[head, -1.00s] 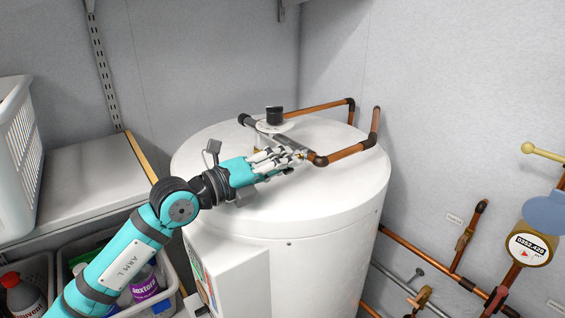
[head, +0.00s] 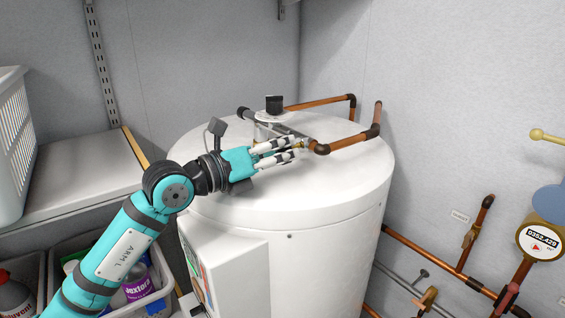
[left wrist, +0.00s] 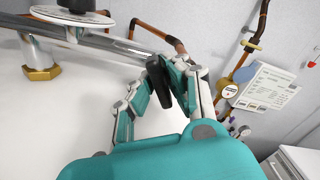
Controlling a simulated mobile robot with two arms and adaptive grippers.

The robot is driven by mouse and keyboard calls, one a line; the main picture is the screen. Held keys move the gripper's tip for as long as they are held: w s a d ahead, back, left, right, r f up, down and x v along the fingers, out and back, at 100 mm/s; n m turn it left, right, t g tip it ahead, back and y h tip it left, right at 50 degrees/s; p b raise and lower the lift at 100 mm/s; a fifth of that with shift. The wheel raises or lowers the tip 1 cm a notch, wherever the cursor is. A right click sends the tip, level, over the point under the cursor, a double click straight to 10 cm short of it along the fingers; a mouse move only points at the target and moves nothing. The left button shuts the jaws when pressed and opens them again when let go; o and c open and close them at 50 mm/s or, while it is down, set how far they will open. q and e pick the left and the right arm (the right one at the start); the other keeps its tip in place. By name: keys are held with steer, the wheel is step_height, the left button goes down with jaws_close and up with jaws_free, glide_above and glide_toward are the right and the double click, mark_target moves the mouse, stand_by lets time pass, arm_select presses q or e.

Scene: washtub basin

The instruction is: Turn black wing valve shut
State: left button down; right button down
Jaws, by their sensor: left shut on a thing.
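My left gripper (head: 301,147) is over the top of the white tank (head: 330,180), at the pipe fittings. In the left wrist view its fingers (left wrist: 172,70) are closed around a dark, elongated piece, which looks like the black wing valve (left wrist: 158,90). The fingers hide part of it, so its exact angle is hard to tell. In the head view the valve is hidden by the fingers. The metal pipe beside it runs to a copper pipe (head: 348,141) with a dark elbow. My right gripper is not in view.
A black round knob (head: 274,104) on a pale disc stands behind the gripper. Copper pipes and a round meter (head: 538,241) are on the right wall. A shelf with a white basket (head: 14,150) and a bin of bottles are at left.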

arm_select(q)
steer(key=m+b, duration=0.3)
steer(key=shift+f+m, duration=0.25)
steer(key=shift+m, duration=0.05)
steer(key=shift+r+m+b, duration=0.15)
steer(key=shift+m+b, duration=1.25)
steer(key=shift+b, duration=0.15)
steer(key=c, duration=1.4)
jaws_free()
steer(key=shift+o, duration=0.2)
steer(key=shift+r, duration=0.1)
steer(key=v, duration=1.2)
